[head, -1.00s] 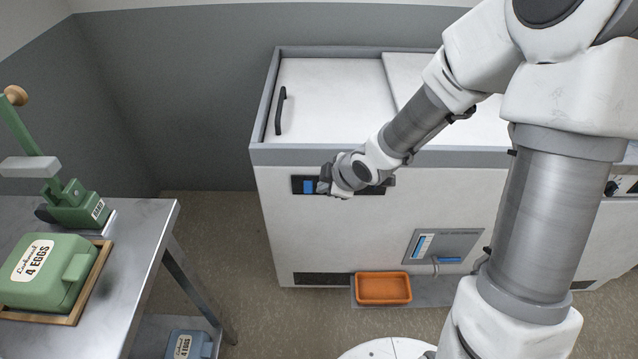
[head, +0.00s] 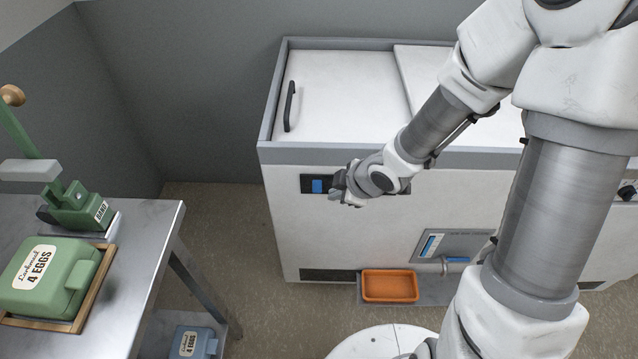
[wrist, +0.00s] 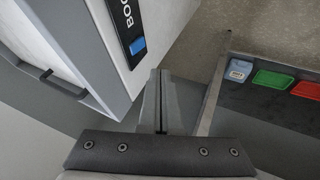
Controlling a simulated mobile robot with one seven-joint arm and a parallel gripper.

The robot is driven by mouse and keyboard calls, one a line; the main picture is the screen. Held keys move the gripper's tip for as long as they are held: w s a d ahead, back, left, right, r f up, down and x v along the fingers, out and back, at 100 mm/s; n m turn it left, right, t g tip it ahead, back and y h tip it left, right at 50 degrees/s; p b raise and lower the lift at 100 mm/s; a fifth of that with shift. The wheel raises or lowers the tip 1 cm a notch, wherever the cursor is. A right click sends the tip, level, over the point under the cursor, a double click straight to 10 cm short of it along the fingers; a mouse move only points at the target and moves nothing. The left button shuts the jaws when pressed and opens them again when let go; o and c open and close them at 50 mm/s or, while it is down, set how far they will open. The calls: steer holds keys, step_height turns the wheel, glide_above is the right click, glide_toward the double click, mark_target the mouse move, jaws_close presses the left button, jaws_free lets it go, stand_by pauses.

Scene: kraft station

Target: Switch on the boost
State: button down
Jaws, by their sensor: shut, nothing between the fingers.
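The boost switch is a blue rocker (head: 317,186) on a dark panel (head: 306,184) on the white chest's front, near its upper left. In the wrist view the blue rocker (wrist: 138,46) sits at the end of the dark panel beside white letters that begin "BOO"; the rest is cut off. My gripper (head: 336,190) is just right of the rocker in the head view and hides part of the panel. In the wrist view my gripper (wrist: 160,75) is shut and empty, its tips below and right of the rocker. A gap shows there. Whether the rocker is on, I cannot tell.
The white chest (head: 340,225) has a lid with a black handle (head: 289,106). An orange tray (head: 390,301) lies at its foot. A metal table (head: 150,235) at the left holds a green egg box (head: 75,265) and a green press (head: 75,207). Floor lies between.

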steer(key=shift+s+f, duration=0.1)
stand_by(0.3)
steer(key=b, duration=0.6)
glide_toward(321, 191)
steer(key=s+a+f, duration=0.2)
steer(key=a+f, duration=0.1)
steer(key=f, duration=0.2)
steer(key=shift+w+a+f+p, duration=0.1)
steer(key=shift+w+p, duration=0.2)
steer(key=shift+w, duration=0.75)
steer(key=shift+w+a+f+p, duration=0.1)
steer(key=shift+w+p, duration=0.15)
steer(key=shift+w, duration=0.75)
